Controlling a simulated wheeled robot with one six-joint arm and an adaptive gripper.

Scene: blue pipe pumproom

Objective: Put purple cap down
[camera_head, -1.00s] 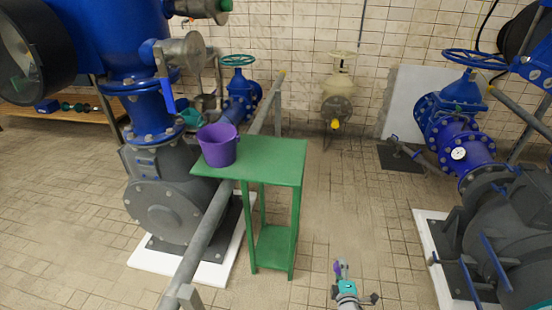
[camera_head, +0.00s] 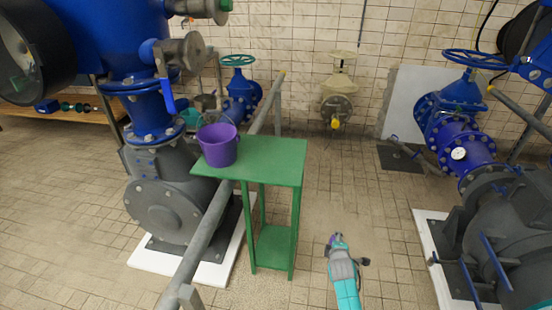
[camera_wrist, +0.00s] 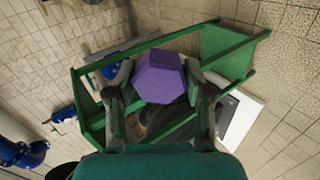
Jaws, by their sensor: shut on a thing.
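A purple cap (camera_wrist: 160,78) with a faceted, roughly hexagonal face sits between the two fingers of my gripper (camera_wrist: 159,88) in the wrist view. The fingers are closed on its left and right sides. In the head view my gripper (camera_head: 336,242) is to the right of the green table, apart from it, with only a small purple bit of the cap (camera_head: 335,238) showing at its tip. The rest of the cap is hidden there by the gripper.
A green table (camera_head: 270,160) stands left of my gripper, with a purple bucket (camera_head: 218,150) on its left end and bare top to the right. A grey rail (camera_head: 205,230) runs beside it. Blue pipework and pumps (camera_head: 460,110) stand at the right; tiled floor is clear between.

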